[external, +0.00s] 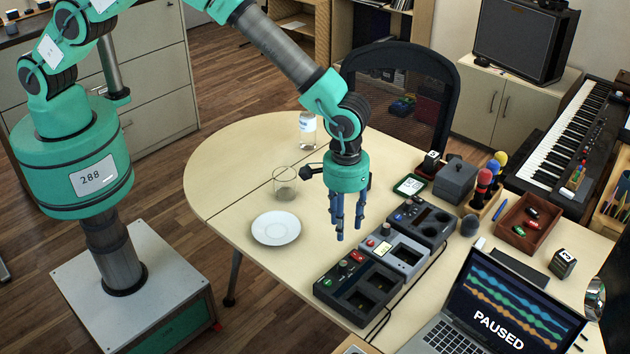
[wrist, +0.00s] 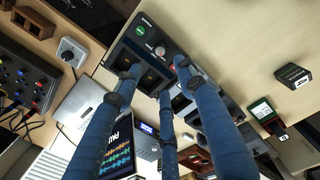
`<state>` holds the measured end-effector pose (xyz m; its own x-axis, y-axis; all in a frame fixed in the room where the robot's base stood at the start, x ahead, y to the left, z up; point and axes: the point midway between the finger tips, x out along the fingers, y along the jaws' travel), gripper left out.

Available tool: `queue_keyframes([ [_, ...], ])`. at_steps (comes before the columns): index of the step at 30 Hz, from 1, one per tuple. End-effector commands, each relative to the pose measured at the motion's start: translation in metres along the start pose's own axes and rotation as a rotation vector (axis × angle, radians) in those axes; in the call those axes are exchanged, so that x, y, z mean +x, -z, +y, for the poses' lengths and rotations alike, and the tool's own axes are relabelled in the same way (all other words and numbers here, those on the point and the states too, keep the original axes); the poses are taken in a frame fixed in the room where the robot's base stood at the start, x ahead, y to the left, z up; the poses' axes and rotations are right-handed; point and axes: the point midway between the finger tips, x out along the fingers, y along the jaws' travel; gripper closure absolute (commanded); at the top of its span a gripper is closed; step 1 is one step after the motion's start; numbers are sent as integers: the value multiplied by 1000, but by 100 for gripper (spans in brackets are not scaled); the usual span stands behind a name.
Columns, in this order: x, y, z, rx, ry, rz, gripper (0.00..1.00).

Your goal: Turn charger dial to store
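Three charger units stand in a row on the table: a black one (external: 358,298) nearest, a grey one (external: 408,264) behind it and a dark blue one (external: 436,226) farthest. My gripper (external: 345,232) points down, empty, above the table near the black and grey chargers. In the wrist view its three blue fingers (wrist: 158,75) are spread apart; they partly hide the chargers.
A laptop (external: 497,310) reading PAUSED stands right of the chargers, with a black cable between. A white plate (external: 276,228), a glass (external: 285,183) and a bottle (external: 307,130) stand left and behind. The table's front left is clear.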

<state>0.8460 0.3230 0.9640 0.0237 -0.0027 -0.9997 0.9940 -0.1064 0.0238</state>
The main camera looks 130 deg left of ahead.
Motion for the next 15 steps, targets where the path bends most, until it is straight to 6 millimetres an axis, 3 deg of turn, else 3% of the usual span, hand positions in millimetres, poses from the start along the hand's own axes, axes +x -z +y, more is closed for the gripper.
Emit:
queue_keyframes([
  [8, 4, 0, 0, 1, 1, 0, 60],
  [15, 26, 0, -1, 1, 2, -1, 60],
])
